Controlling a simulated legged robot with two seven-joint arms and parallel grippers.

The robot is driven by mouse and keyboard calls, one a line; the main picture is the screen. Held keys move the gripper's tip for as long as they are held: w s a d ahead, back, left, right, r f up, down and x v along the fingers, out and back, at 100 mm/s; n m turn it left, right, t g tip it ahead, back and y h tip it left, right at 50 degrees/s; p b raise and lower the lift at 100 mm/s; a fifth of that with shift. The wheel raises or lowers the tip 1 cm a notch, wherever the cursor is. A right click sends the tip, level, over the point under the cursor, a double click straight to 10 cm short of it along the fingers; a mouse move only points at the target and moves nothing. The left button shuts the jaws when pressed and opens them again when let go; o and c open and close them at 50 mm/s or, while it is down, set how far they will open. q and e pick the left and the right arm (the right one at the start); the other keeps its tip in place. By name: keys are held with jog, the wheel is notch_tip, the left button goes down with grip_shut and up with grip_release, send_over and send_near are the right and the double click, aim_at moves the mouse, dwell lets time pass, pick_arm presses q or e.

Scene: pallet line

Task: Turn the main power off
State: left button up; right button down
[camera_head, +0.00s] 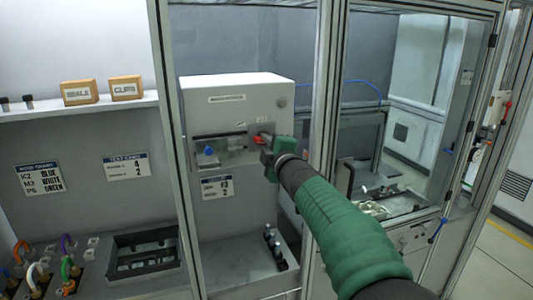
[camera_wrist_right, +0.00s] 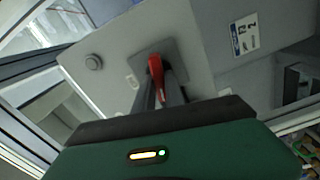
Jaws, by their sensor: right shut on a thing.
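A red switch handle (camera_head: 257,140) sits on the front of a light grey cabinet box (camera_head: 232,90), to the right of its small window. In the right wrist view the red handle (camera_wrist_right: 156,72) stands on a grey square plate, between my fingers. My right gripper (camera_head: 268,148) reaches in from the lower right and is shut on the red handle; it partly hides it in the head view. The fingers (camera_wrist_right: 160,90) of my right gripper flank the handle. I cannot read the switch's position marks. My left gripper is not in view.
Metal frame posts (camera_head: 325,130) stand just right of my gripper. A blue knob (camera_head: 209,151) sits left of the handle. Another red handle (camera_head: 508,106) is on a white box at the far right. Coloured cables (camera_head: 40,265) and a black tray (camera_head: 145,253) lie at lower left.

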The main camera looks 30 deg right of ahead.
jog(key=shift+f+n+b, duration=0.45)
jog(key=shift+n+b, duration=0.2)
jog(key=shift+n, duration=0.55)
jog(key=shift+w, duration=0.1)
jog(key=c, duration=1.4)
grip_release()
jog(key=shift+a+r, duration=0.1)
jog(key=shift+r, duration=0.05)
